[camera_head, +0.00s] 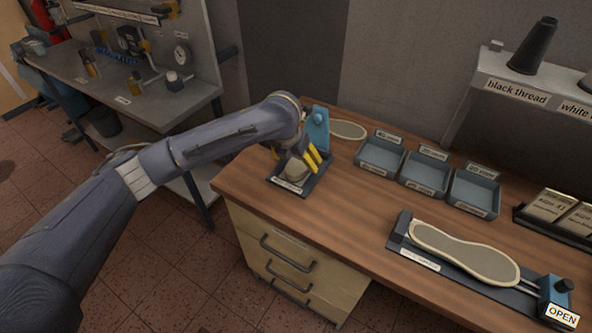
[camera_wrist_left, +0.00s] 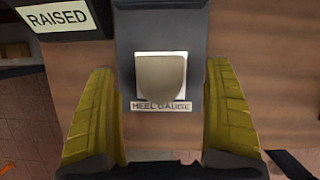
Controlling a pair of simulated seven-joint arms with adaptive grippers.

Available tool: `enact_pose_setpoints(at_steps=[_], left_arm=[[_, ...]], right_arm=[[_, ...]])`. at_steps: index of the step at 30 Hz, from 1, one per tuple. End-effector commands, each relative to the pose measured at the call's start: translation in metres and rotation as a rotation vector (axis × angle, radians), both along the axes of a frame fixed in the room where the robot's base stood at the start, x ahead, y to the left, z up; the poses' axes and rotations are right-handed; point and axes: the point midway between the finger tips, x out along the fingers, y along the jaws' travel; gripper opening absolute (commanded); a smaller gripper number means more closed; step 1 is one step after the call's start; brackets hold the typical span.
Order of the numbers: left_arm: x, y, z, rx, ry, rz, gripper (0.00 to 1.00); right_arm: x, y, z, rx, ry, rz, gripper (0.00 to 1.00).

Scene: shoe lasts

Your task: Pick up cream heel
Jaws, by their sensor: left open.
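The cream heel (camera_head: 292,173) sits on the dark heel gauge (camera_head: 311,184) at the left end of the wooden bench. In the left wrist view the heel (camera_wrist_left: 161,77) is a rounded beige piece on a pale square, above the label "HEEL GAUGE". My left gripper (camera_head: 308,158) is directly over the gauge with its yellow fingers spread. In the left wrist view the left gripper (camera_wrist_left: 160,75) has one finger on each side of the heel, with gaps between. Contact is not visible. My right gripper is not in view.
A blue upright (camera_head: 317,128) stands behind the gauge, and a "RAISED" sign (camera_wrist_left: 58,17) shows beside it. An insole (camera_head: 348,130) lies behind. Blue-grey trays (camera_head: 424,176) sit centrally. A long sole (camera_head: 465,252) lies on a fixture marked "OPEN" (camera_head: 562,315). Bare wood lies between.

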Motion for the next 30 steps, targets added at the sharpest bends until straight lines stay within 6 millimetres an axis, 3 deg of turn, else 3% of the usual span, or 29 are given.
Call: enact_pose_setpoints(at_steps=[9,21,30], left_arm=[[0.011,-0.005,-0.036,-0.001,0.003,0.001,0.85],[0.014,-0.006,-0.042,0.0,0.0,0.001,0.85],[0.014,-0.006,-0.042,0.0,0.0,0.001,0.52]], right_arm=[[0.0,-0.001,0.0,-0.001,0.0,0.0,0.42],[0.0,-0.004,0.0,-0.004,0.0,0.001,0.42],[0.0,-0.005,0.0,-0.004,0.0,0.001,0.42]])
